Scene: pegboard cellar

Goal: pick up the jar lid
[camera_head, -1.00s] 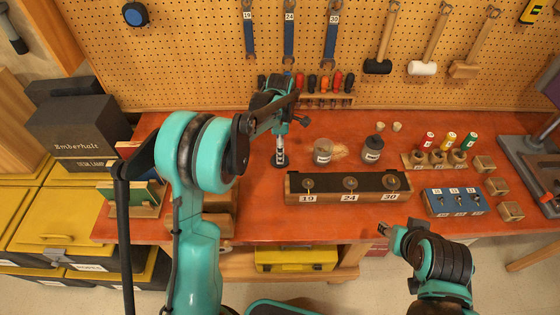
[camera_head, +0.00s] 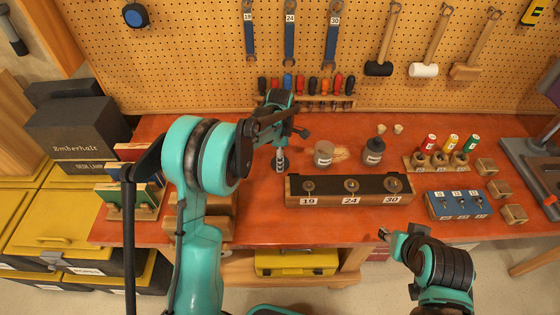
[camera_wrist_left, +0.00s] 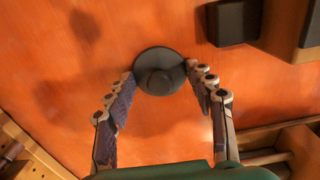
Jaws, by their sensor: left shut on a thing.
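The jar lid (camera_wrist_left: 159,71) is a dark round disc with a raised knob. In the left wrist view it sits between my left gripper's fingertips (camera_wrist_left: 159,78), one on each side. In the head view my left gripper (camera_head: 281,163) points down at the table, left of the jars, and largely hides the lid. It is shut on the lid; whether the lid touches the table is hard to tell. A jar with a pale label (camera_head: 323,154) stands just to the right. My right gripper (camera_head: 384,233) is near the front edge, its fingers too small to read.
A dark jar (camera_head: 374,151) stands farther right. A long block marked 19, 24, 30 (camera_head: 350,200) lies in front. A screwdriver rack (camera_head: 310,103) is behind; a blue block (camera_head: 457,204) and small wooden blocks are at right. Red tabletop (camera_head: 250,225) is clear near the front.

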